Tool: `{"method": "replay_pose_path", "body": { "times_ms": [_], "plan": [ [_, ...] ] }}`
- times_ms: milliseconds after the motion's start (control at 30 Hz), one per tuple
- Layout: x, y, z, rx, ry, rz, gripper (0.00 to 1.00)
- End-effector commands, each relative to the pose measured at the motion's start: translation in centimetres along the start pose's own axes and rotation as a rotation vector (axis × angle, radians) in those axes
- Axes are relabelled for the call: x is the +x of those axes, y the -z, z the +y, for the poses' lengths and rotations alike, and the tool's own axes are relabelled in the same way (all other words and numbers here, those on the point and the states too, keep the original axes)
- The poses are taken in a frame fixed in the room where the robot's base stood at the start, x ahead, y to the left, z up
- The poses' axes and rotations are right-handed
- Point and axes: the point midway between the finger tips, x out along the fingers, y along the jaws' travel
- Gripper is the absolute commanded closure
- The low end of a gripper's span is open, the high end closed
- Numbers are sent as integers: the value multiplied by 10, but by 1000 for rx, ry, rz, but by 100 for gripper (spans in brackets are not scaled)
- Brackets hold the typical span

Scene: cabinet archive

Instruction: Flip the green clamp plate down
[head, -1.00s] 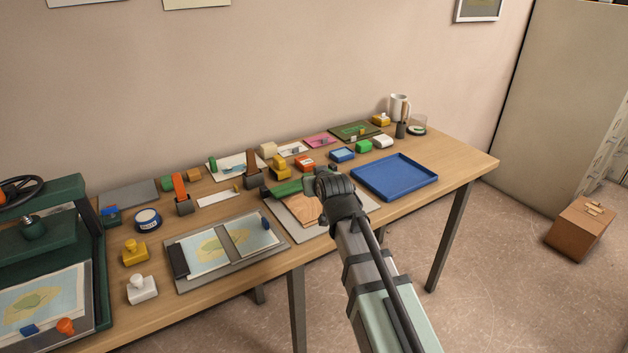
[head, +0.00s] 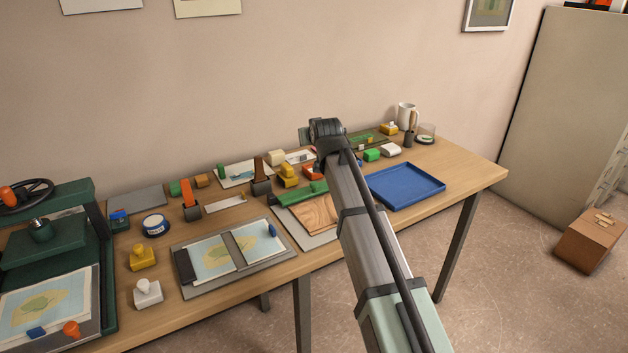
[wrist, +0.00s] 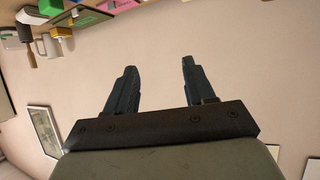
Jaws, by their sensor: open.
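The green clamp plate (head: 292,194) is a long green bar at the back edge of a grey board (head: 318,240). A wood-coloured sheet (head: 318,212) lies on that board, in front of the plate and partly hidden by my arm. The plate's exact tilt is hard to tell. My gripper (wrist: 159,66) is open and empty in the wrist view, with bare wall between its dark fingers. In the head view it is raised above the back of the table, above and apart from the plate, its fingers mostly hidden.
A blue tray (head: 436,186) stands to the right. A second board with a map (head: 215,257) lies to the left, and a dark green press (head: 45,245) stands at far left. Stamps and small blocks line the back. A mug (head: 406,115) stands at the back right.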

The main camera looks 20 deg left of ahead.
Motion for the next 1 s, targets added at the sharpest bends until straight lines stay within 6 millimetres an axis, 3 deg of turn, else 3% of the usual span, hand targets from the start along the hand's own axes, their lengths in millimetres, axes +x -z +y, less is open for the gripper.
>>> {"method": "replay_pose_path", "body": {
  "times_ms": [33,200,400,533,700,833,1000],
  "plan": [
    [18,20,0,0,0,-29,46],
    [55,49,1,0,2,-206,46],
    [76,51,2,2,4,-505,46],
    [69,34,2,3,5,-712,46],
    [40,6,1,5,6,-937,46],
    [21,-6,1,6,6,-1045,46],
    [12,-14,1,6,7,-1103,46]
  ]
}}
